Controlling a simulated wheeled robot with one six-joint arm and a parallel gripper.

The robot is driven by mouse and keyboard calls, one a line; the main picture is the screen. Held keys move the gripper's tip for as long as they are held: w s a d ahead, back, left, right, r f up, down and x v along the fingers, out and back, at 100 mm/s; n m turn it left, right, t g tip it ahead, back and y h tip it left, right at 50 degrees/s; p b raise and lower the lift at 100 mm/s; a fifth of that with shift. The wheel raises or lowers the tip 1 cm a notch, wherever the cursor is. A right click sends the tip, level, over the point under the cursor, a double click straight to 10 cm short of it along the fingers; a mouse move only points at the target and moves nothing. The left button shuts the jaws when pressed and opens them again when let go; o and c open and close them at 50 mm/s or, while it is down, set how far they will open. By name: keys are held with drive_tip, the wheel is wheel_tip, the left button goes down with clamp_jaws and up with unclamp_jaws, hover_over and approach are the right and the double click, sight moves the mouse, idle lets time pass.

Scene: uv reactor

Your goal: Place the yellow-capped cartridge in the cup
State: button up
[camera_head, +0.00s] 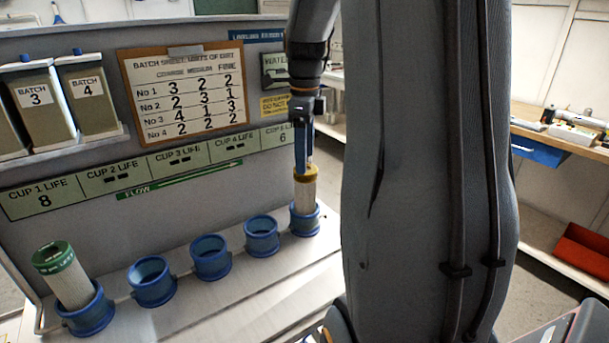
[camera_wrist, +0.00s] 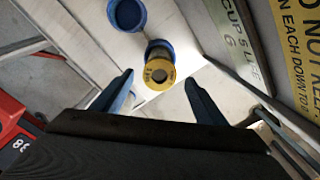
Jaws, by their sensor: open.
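The yellow-capped cartridge (camera_head: 306,190) stands about upright in the rightmost blue cup (camera_head: 304,222), its lower end hidden inside the rim. In the wrist view its round yellow cap (camera_wrist: 159,73) faces me, with the blue cup (camera_wrist: 157,47) behind it. My gripper (camera_head: 304,165) points down just above the cap. In the wrist view my gripper (camera_wrist: 160,88) shows its two blue fingers spread wide, with a gap on either side of the cap. It holds nothing. I cannot tell whether a finger touches the cap in the head view.
A green-capped cartridge (camera_head: 62,272) leans in the leftmost cup (camera_head: 86,312). The cups between, such as the middle one (camera_head: 210,258), look empty. A panel with a batch sheet (camera_head: 189,92) and life displays stands close behind the row. Cup 5's display (camera_head: 283,138) reads 6.

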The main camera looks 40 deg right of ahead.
drive_tip(key=shift+r+b, duration=0.3)
drive_tip(key=shift+r, duration=1.45)
drive_tip(key=shift+s+a+f+n+t, duration=0.15)
drive_tip(key=shift+s+a+f+n, duration=1.8)
drive_tip(key=shift+a+f+n, duration=1.65)
drive_tip(key=shift+s+a+f+n+t, duration=0.2)
drive_tip(key=shift+s+a+f+n, duration=1.85)
drive_tip(key=shift+a+n, duration=2.85)
drive_tip(key=shift+s+a+f+n+t, duration=0.15)
drive_tip(key=shift+s+a+f+n, duration=2.35)
drive_tip(key=shift+n, duration=2.8)
drive_tip(key=shift+w+a+f, duration=0.5)
drive_tip(key=shift+w+a, duration=0.2)
drive_tip(key=shift+c, duration=0.5)
